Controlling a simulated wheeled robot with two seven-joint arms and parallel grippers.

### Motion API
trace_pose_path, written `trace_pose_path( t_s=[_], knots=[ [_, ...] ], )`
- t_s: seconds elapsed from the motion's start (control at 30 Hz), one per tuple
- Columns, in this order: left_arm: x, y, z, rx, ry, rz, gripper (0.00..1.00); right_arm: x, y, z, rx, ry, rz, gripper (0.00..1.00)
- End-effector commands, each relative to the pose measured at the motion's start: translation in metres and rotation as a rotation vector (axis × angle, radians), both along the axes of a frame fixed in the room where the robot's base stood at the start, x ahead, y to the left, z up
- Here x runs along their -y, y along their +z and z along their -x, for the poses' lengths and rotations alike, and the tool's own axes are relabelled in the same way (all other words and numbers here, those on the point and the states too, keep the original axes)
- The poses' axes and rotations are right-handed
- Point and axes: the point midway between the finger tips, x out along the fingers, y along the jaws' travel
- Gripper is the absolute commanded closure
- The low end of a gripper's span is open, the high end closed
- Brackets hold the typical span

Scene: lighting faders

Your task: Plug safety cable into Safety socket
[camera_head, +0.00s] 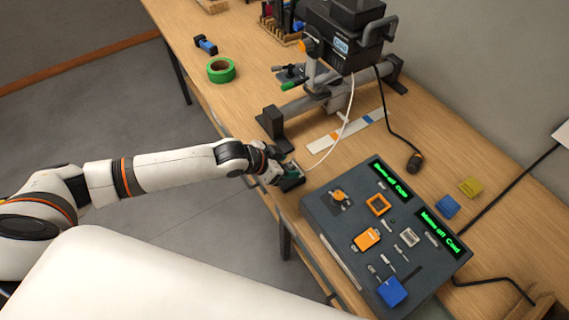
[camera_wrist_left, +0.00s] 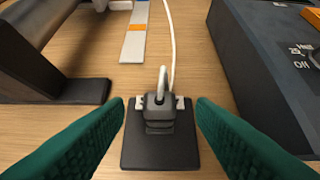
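A white cable (camera_head: 335,143) runs down from the black lamp unit to the table beside my left gripper (camera_head: 284,173). In the left wrist view it ends in a black plug (camera_wrist_left: 160,110), which sits on a black base plate (camera_wrist_left: 160,150) between small white clips. My left gripper's green fingers (camera_wrist_left: 160,122) are open on both sides of the plug, with gaps to it. No Safety label is legible, so I cannot tell which opening is the Safety socket. My right gripper is not in view.
A dark control box (camera_head: 345,225) with switches and green displays stands close right of the gripper. The lamp unit (camera_head: 345,35) on its grey stand is behind. Green tape (camera_head: 221,70) lies on the table (camera_head: 455,110).

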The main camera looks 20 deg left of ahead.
Motion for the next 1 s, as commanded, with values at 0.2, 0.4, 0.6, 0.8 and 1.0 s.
trace_pose_path(
  t_s=[0.2, 0.4, 0.6, 0.8, 1.0],
  knots=[
    [0.0, 0.0, 0.0, 0.0, 0.0, 0.0, 0.5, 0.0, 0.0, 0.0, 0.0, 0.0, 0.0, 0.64],
    [-0.008, 0.011, 0.009, 0.001, 0.001, -0.002, 0.5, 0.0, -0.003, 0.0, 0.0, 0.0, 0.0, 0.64],
    [-0.026, 0.04, 0.032, 0.001, -0.001, -0.003, 0.5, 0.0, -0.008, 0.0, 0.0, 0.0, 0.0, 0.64],
    [-0.043, 0.068, 0.054, 0.001, 0.0, -0.003, 0.5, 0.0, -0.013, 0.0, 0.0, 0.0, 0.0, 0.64],
    [-0.051, 0.083, 0.065, 0.001, 0.0, -0.001, 0.5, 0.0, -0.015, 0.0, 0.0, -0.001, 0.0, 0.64]
  ],
)
